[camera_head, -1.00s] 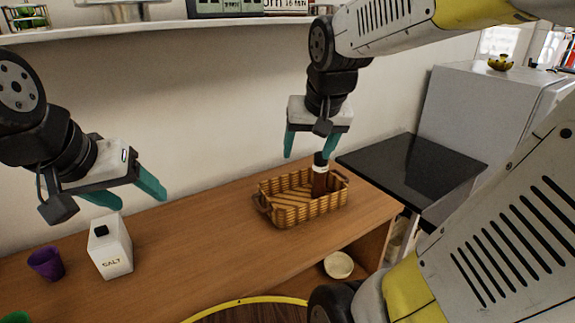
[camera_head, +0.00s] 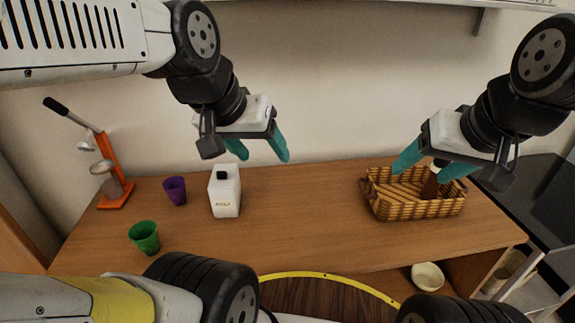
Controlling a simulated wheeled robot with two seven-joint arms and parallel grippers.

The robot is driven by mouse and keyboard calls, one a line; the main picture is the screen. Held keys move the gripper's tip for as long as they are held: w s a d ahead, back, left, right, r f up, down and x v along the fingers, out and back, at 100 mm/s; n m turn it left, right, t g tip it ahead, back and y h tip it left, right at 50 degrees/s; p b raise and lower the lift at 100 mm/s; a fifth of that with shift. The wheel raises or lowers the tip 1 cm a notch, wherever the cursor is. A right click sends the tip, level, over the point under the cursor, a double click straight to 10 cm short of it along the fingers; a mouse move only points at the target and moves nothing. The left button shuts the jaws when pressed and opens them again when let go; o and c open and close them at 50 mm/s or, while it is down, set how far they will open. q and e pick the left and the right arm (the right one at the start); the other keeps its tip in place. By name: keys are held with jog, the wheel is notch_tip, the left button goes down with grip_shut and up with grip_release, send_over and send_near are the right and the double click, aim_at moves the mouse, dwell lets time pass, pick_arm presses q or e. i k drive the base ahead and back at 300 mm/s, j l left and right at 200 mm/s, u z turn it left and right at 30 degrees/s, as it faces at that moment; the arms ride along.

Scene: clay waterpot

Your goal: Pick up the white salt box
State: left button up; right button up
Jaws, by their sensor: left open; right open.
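The white salt box (camera_head: 226,193) stands upright on the wooden counter, left of centre, with a dark opening on its top and lettering on its front. My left gripper (camera_head: 262,155) is open and empty, above and slightly right of the salt box, apart from it. My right gripper (camera_head: 432,170) is open above the wicker basket (camera_head: 397,207). A dark brown bottle (camera_head: 430,186) stands in the basket between or near the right fingers. I cannot tell whether they touch it.
A purple cup (camera_head: 174,190) is just left of the salt box, and a green cup (camera_head: 144,237) is nearer the front edge. An orange juicer-like press (camera_head: 115,180) stands at the far left. The counter (camera_head: 300,220) between salt box and basket is clear. A pale bowl (camera_head: 427,276) sits below.

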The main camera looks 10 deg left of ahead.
aim_at(225, 203)
jog(key=j+u, duration=0.2)
jog(key=u, duration=0.2)
jog(key=k+j+u, duration=0.1)
jog(key=j+u, duration=0.15)
jog(key=u, duration=0.15)
jog(key=j+u, duration=0.2)
jog(key=u, duration=0.2)
